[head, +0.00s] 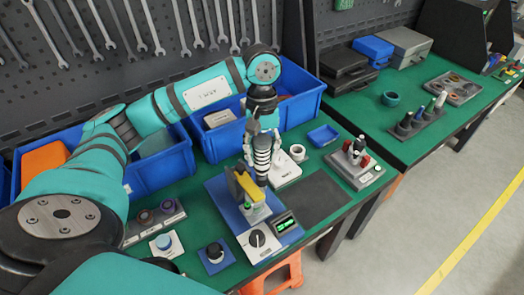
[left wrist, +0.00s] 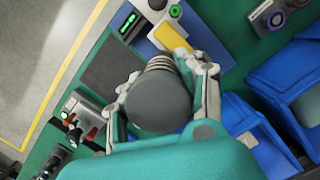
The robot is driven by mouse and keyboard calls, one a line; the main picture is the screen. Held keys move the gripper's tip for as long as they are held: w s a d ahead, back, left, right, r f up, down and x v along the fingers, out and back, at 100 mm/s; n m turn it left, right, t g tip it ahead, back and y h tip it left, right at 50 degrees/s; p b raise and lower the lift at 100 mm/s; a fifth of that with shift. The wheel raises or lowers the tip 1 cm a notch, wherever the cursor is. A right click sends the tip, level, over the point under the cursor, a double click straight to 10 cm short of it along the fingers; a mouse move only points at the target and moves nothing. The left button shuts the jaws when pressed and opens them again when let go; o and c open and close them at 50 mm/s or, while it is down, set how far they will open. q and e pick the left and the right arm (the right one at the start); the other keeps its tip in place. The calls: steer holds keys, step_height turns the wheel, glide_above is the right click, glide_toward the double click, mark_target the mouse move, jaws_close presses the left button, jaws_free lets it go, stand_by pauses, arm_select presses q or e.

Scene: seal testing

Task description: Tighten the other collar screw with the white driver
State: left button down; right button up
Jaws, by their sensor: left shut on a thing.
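My left gripper (head: 262,135) reaches down over the green bench and is shut on a ribbed, light-and-dark driver (head: 262,158). In the left wrist view the driver's broad dark grey end (left wrist: 158,103) sits between the two fingers. The driver stands roughly upright beside a yellow part (head: 243,184) on a blue plate (head: 222,200). The yellow part also shows in the left wrist view (left wrist: 171,38). The driver's tip and the collar screws cannot be made out, so I cannot tell whether they touch. My right gripper is not in view.
A dial box (head: 258,241) and a green-lit display (head: 285,223) stand close to the plate. A tool holder with red-handled tools (head: 355,166) stands to the right. Blue bins (head: 160,172) line the back. A dark mat (head: 318,197) is bare.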

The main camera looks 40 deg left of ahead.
mark_target(262, 139)
arm_select(q)
steer(key=shift+f+b, duration=0.1)
steer(key=shift+b, duration=0.35)
stand_by(1.0)
steer(key=shift+r, duration=0.2)
steer(key=shift+r+p, duration=1.25)
steer(key=shift+r, duration=1.1)
